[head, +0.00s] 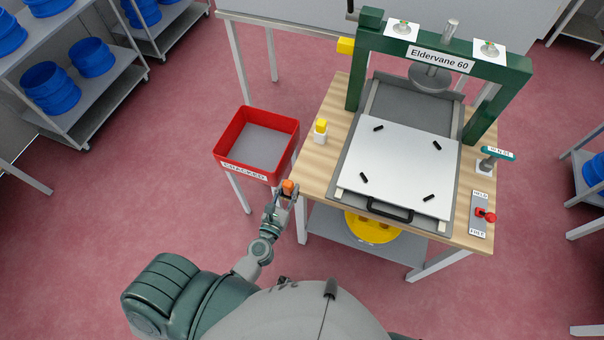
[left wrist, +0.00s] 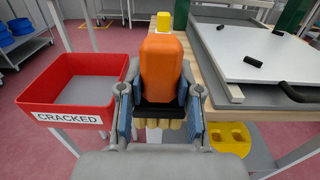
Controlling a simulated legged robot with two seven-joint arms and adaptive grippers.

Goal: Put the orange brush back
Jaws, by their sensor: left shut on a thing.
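My left gripper (head: 287,193) is shut on the orange brush (head: 288,186), just off the front left corner of the wooden bench (head: 321,178). In the left wrist view, the orange brush (left wrist: 162,66) stands upright between the fingers of my left gripper (left wrist: 164,100). Its dark band and pale bristles (left wrist: 168,124) point down. A yellow block on a white base (head: 320,131) stands on the bench's left edge, beyond the brush. The yellow top also shows in the left wrist view (left wrist: 164,22). My right gripper is not in view.
A red bin (head: 246,173) labelled CRACKED stands left of my gripper. A green press frame (head: 440,48) marked Eldervane 60 rises over a white plate (head: 400,165) with a black handle. A red lever (head: 486,215) sits at the bench's right. A yellow disc (head: 372,228) lies on the lower shelf.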

